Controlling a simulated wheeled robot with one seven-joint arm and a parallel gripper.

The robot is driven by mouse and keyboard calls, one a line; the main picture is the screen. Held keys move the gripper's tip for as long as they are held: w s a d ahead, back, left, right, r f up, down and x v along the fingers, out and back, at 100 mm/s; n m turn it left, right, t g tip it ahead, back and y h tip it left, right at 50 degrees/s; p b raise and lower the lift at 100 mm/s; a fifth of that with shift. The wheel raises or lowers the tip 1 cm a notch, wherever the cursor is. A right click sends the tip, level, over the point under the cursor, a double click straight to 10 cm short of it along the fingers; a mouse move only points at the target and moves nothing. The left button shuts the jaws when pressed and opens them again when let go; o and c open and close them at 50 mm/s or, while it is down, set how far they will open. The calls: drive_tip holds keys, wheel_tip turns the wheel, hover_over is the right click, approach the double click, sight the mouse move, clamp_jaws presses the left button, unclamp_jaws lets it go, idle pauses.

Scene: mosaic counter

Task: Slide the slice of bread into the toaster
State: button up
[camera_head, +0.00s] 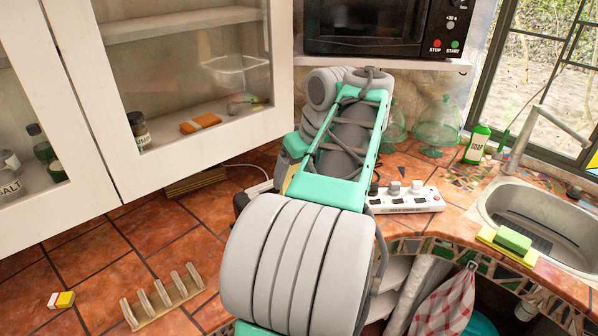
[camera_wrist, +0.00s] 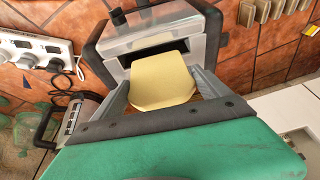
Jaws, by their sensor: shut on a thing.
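The slice of bread (camera_wrist: 162,84) is pale yellow and sits between the two fingers of my gripper (camera_wrist: 163,92) in the wrist view. My gripper is shut on it. The toaster (camera_wrist: 150,38), silver with black ends, lies just past the bread. The bread's far edge overlaps the toaster's dark slot; I cannot tell whether it has entered it. In the head view my arm covers the gripper, the bread and most of the toaster.
A white power strip (camera_head: 405,199) lies right of my arm, also in the wrist view (camera_wrist: 38,50). A wooden rack (camera_head: 162,300) stands on the tiles at front left. Glass domes (camera_head: 440,128), a green soap bottle (camera_head: 477,144) and the sink (camera_head: 545,215) are at right. A cabinet (camera_head: 185,90) overhangs the left.

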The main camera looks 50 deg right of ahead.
drive_tip(key=shift+f+b, duration=1.5)
drive_tip(key=shift+f, duration=0.35)
drive_tip(key=shift+f, duration=0.1)
drive_tip(key=o, duration=0.6)
drive_tip(key=p+v, duration=0.3)
drive_tip(key=v, duration=0.4)
drive_tip(key=shift+s+r, duration=0.2)
drive_tip(key=shift+r, duration=0.15)
